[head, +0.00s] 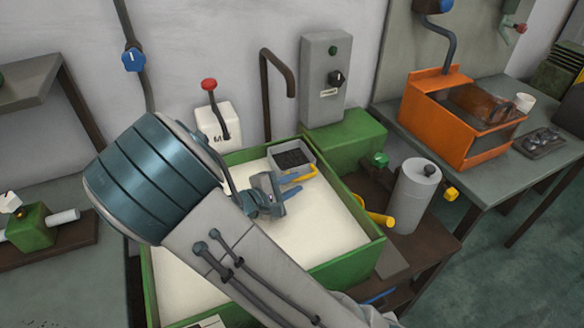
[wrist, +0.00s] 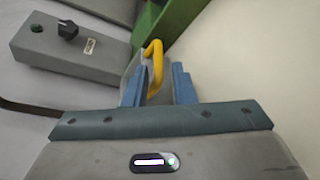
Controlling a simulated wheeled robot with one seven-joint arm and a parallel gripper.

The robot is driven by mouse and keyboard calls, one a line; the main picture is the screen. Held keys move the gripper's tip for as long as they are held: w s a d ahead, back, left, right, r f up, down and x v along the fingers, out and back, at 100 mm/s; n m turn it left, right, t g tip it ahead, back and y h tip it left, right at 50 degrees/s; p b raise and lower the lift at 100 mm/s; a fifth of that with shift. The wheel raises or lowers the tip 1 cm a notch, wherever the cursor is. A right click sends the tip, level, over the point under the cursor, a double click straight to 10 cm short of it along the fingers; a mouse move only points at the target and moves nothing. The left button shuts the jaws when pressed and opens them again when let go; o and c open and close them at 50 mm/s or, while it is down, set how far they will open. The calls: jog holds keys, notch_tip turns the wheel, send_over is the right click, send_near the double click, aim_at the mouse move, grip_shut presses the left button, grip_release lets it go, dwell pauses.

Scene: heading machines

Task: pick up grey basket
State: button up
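The grey basket (head: 278,149) is small, with dark contents and a yellow handle (head: 303,174) on its near side. It sits in the far corner of a green-rimmed tray with a pale inside. My gripper (head: 296,185) is just in front of it, with two blue fingers apart. In the wrist view the yellow handle (wrist: 154,58) reaches between the fingertips of my gripper (wrist: 158,82), nearer the left finger. Whether a finger touches the handle cannot be told. Most of the basket is hidden in the wrist view.
The green tray rim (head: 365,228) surrounds the pale surface. A grey control box (head: 324,85) stands on a green block (head: 345,140) behind it. A white box with a red-knobbed lever (head: 209,86) is at the back. A grey cylinder (head: 414,195) stands right; an orange bin (head: 440,125) is farther right.

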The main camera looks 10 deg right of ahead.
aim_at(301, 178)
jog(key=x, duration=0.5)
jog(key=shift+r, duration=0.15)
grip_shut()
jog(key=shift+r, duration=0.15)
notch_tip(301, 178, up, 10)
jog(key=shift+f+p, duration=0.2)
jog(key=shift+p, duration=0.3)
